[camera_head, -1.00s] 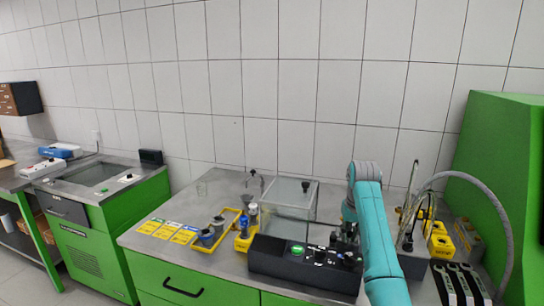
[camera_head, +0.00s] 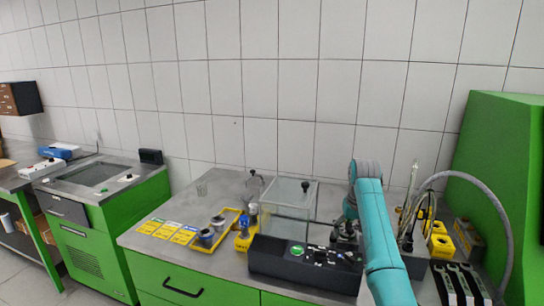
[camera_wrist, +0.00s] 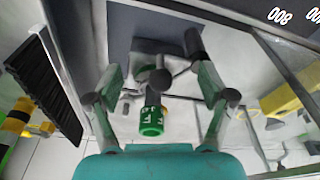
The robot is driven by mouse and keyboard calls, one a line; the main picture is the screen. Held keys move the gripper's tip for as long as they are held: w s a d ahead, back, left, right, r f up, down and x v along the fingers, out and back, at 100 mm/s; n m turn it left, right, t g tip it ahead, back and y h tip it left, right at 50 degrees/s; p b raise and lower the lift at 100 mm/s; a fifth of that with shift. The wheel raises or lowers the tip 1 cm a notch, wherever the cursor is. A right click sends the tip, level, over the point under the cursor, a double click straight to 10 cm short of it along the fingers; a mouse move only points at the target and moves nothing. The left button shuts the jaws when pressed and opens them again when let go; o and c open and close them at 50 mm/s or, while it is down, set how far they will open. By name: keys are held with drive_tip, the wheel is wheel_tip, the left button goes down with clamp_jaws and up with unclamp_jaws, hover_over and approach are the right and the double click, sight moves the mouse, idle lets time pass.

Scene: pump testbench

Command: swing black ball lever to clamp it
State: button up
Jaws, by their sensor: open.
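In the wrist view, a black ball (camera_wrist: 160,80) on a short lever shows between the two fingers of my gripper (camera_wrist: 165,98), close to a round metal part. A green cylinder with white marks (camera_wrist: 151,121) is just below the ball in the picture. A dark cylindrical handle (camera_wrist: 193,43) stands above and to the right. My gripper is open, with one finger on each side of the ball and no clear contact. In the head view, my arm hides most of this fixture (camera_head: 347,229), and the ball cannot be made out there.
A transparent box (camera_head: 287,212) and a black control panel (camera_head: 304,264) stand left of my arm. A yellow tray (camera_head: 218,232) holds small parts further left. A grey hose (camera_head: 475,178) and a green cabinet (camera_head: 500,150) are on the right.

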sight(351, 229)
drive_tip(key=shift+r, duration=0.1)
drive_tip(key=shift+r, duration=2.9)
